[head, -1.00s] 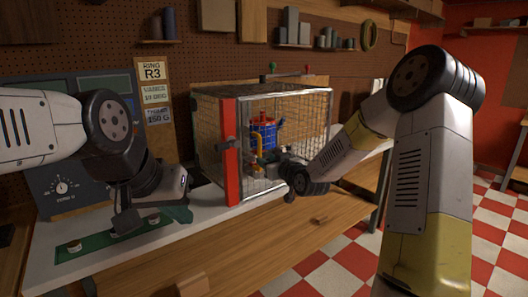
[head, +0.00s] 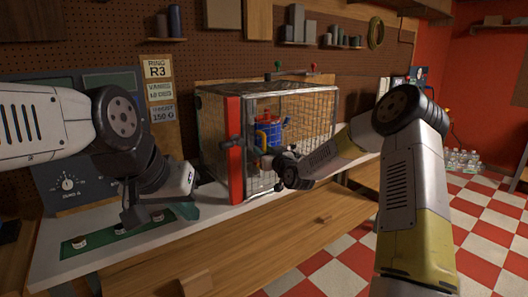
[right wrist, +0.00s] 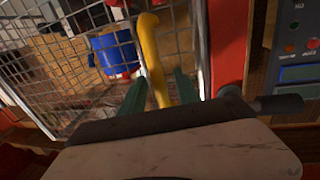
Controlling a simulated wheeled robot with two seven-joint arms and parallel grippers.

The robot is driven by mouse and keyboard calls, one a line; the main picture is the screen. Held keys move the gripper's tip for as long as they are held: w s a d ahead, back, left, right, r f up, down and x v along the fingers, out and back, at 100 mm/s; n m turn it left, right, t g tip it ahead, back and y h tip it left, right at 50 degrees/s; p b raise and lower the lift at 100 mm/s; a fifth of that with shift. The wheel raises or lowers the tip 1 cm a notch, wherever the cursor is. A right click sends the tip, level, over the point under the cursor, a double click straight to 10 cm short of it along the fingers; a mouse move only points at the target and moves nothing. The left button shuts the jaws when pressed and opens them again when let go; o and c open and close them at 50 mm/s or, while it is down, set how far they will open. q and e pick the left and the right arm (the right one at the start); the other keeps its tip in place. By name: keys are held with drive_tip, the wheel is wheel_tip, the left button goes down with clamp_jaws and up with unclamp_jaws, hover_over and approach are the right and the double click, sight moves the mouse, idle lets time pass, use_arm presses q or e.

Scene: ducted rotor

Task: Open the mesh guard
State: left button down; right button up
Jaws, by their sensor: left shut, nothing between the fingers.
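The mesh guard (head: 300,110) is a wire cage with a metal frame and a red post (head: 234,150), standing on the bench. I cannot tell whether its front panel is slightly ajar. A blue rotor unit (head: 268,134) shows through the mesh. A yellow curved bar (right wrist: 157,70) rises in front of the mesh in the right wrist view. My right gripper (right wrist: 158,92) has its green fingers apart, one on each side of this bar. In the head view its fingers are mostly hidden by its wrist. My left gripper (head: 132,218) is shut and empty above the bench, left of the guard.
A green mat (head: 100,243) with several small round parts lies on the bench at left. A grey console (head: 62,150) with a dial stands behind it. The bench top (head: 215,205) is clear in front of the guard. Several bottles (head: 462,160) stand on the floor at right.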

drive_tip(key=shift+c, duration=0.5)
clamp_jaws()
idle(0.8)
